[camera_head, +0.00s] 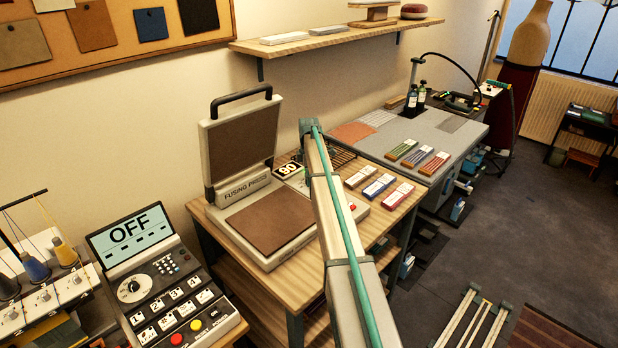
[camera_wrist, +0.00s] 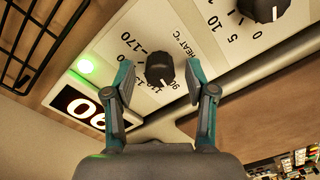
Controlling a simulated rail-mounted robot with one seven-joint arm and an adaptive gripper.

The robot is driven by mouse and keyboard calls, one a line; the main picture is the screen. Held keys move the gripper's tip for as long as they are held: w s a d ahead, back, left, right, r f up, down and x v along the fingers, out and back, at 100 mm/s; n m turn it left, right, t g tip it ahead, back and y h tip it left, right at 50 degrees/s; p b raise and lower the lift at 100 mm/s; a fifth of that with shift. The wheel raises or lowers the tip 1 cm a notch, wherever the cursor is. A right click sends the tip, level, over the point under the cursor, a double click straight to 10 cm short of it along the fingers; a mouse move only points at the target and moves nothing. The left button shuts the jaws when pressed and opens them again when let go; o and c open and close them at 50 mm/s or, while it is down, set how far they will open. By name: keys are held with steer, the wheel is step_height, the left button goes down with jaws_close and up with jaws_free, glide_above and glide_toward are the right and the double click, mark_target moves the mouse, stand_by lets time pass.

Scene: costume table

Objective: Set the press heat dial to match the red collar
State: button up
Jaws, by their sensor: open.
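The black heat dial (camera_wrist: 160,69) sits on the press's pale panel, its scale running from 90 to 170 °C. Its white pointer mark appears to face the 90 end. My gripper (camera_wrist: 160,76) is open, with one teal-backed finger on each side of the dial; contact is unclear. The fusing press (camera_head: 240,185) stands open on a wooden table. Its black display shows two white digits, seemingly 90 in the wrist view (camera_wrist: 84,107). A red item with a white label (camera_head: 398,196) lies at the table's right; I cannot tell whether it is the red collar.
A green light (camera_wrist: 86,66) glows by the display. A wire rack (camera_wrist: 38,35) is at upper left. Blue (camera_head: 378,187) and grey (camera_head: 358,177) labelled items lie beside the red one.

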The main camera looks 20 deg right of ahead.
jaws_close()
